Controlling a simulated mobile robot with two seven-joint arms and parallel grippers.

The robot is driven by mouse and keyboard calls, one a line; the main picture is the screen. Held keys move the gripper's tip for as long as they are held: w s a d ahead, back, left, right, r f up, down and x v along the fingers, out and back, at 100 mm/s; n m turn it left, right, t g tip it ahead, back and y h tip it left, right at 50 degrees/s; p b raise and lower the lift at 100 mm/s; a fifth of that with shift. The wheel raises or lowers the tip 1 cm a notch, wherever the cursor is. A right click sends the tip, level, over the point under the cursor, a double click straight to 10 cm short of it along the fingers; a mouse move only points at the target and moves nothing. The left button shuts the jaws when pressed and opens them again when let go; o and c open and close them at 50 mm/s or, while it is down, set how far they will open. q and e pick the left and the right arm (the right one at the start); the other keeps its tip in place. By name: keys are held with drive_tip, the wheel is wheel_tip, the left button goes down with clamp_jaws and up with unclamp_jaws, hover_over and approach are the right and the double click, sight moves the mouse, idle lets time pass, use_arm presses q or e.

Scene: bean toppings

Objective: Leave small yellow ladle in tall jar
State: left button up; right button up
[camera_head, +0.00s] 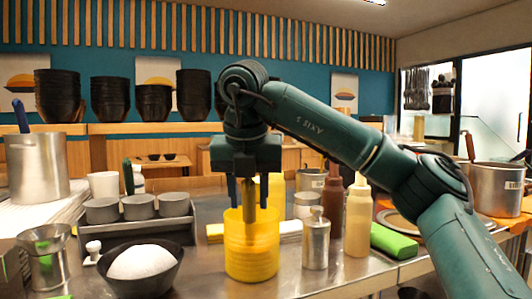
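A tall yellow jar (251,262) stands on the metal counter near the middle. An olive-yellow upright handle (249,205) goes down into its mouth; it looks like the small yellow ladle, with its lower part hidden in the jar. My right gripper (248,198) points straight down over the jar. Its two dark blue fingers stand apart on either side of the handle, with gaps visible on both sides. The fingertips are at about the height of the jar's rim. My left gripper is out of view.
A black bowl with a white mound (142,263) stands left of the jar. A lidded metal canister (316,240), a brown bottle (333,205) and a cream bottle (358,220) stand close on its right. A rack with grey cups (140,232) is behind left.

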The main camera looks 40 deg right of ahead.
drive_tip(key=shift+o, duration=1)
drive_tip(key=shift+r, duration=0.2)
use_arm(q)
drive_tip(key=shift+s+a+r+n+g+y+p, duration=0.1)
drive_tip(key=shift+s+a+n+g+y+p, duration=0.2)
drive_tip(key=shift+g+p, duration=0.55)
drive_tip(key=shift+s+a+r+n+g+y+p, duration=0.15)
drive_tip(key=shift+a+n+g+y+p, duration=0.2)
drive_tip(key=shift+p, duration=0.8)
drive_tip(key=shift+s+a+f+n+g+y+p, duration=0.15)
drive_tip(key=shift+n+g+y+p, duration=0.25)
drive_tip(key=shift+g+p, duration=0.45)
use_arm(e)
drive_tip(key=v, duration=1.2)
drive_tip(key=shift+r, duration=0.35)
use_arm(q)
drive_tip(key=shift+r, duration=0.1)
use_arm(e)
drive_tip(key=shift+s+a, duration=0.1)
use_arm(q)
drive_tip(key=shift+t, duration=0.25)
